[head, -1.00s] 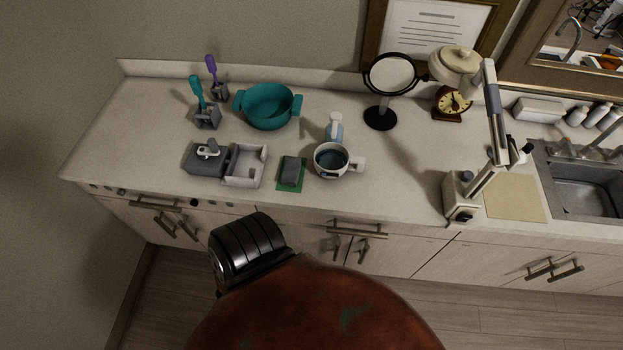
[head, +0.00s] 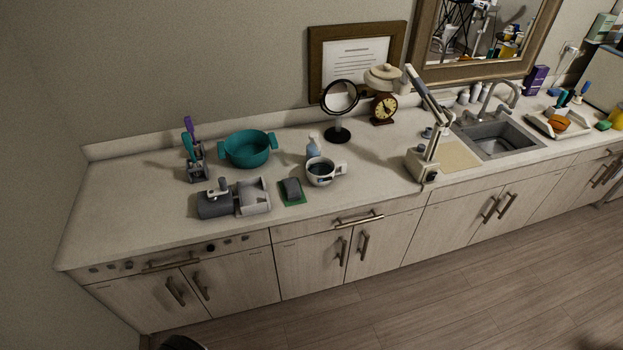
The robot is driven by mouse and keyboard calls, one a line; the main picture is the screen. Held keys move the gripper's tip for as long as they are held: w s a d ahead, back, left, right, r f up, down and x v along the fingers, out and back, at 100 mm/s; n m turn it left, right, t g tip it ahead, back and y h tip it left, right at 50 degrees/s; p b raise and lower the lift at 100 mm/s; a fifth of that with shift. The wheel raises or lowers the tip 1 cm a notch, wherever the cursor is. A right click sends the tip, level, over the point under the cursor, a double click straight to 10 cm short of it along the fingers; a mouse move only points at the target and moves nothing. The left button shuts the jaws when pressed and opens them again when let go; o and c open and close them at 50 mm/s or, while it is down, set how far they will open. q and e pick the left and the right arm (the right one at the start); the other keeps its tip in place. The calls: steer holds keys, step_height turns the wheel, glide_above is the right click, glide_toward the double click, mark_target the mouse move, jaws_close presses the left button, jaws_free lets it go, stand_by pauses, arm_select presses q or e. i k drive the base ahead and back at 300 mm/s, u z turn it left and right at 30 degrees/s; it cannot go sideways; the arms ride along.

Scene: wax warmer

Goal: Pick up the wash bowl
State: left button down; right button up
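A teal bowl (head: 247,150) with two side handles, which looks like the wash bowl, stands upright on the countertop (head: 130,220) toward the back left. Its inside looks empty. A white mug-like pot (head: 320,171) with side handles and dark contents stands to its right, nearer the front. Neither of my grippers is in view, and nothing is touching the bowl.
A grey warmer-like unit (head: 215,203), a white tray (head: 253,198) and a grey block on a green pad (head: 292,190) lie in front. Holders with teal and purple handles (head: 188,140) stand left. A mirror (head: 339,100) and lamp (head: 430,125) stand right.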

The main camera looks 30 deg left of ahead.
mark_target(321, 171)
steer(key=u, duration=1.45)
steer(key=i, duration=1)
steer(key=u, duration=0.05)
